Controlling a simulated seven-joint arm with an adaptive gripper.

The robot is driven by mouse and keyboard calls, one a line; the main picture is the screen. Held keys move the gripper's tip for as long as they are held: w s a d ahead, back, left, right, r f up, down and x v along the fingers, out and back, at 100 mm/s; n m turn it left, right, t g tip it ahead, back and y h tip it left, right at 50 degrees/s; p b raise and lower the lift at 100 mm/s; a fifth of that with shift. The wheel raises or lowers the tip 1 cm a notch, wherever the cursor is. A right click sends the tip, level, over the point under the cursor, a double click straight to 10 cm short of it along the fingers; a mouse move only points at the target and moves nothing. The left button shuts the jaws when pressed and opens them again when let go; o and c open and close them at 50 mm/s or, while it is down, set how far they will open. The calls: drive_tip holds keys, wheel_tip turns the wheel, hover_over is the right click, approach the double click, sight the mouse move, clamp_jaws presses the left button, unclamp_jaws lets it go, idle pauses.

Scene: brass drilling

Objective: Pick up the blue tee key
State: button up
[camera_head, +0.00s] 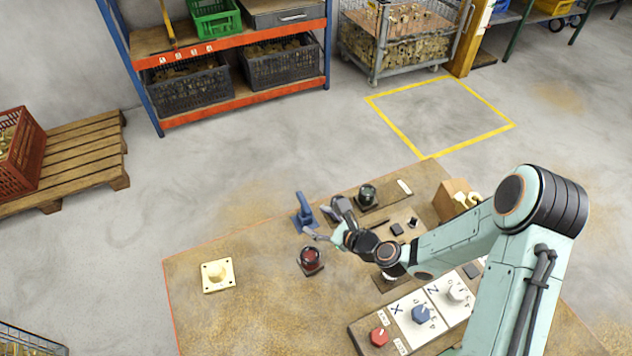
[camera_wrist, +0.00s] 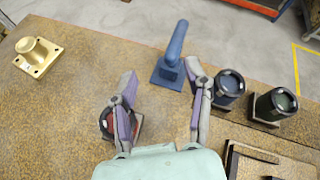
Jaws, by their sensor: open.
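The blue tee key (camera_head: 304,214) stands upright on a square blue base near the table's far edge. It also shows in the wrist view (camera_wrist: 174,48), just beyond my fingertips and between their lines, slightly right of centre. My gripper (camera_head: 316,221) is open and empty, its two fingers spread wide. In the wrist view my gripper (camera_wrist: 160,72) has its fingers pointing toward the key, with the key's base ahead of the tips. I see no contact with the key.
A red-topped part (camera_head: 311,259) sits under my left finger in the wrist view. Dark round parts (camera_wrist: 228,86) and (camera_wrist: 276,104) stand right of the key. A brass flanged piece (camera_head: 217,274) lies at left. A board with coloured knobs (camera_head: 398,304) is nearer. The table's left is mostly clear.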

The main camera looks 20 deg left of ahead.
sight(304, 208)
drive_tip(key=f+m, duration=0.1)
drive_tip(key=w+m+t, duration=0.1)
drive_tip(key=m, duration=0.1)
drive_tip(key=f+m+t, duration=0.1)
drive_tip(key=m, duration=0.1)
drive_tip(key=shift+w+a+f, duration=0.35)
drive_tip(key=x, duration=0.6)
drive_tip(key=shift+w+a+f, duration=0.1)
drive_tip(key=shift+w+a, duration=0.1)
clamp_jaws()
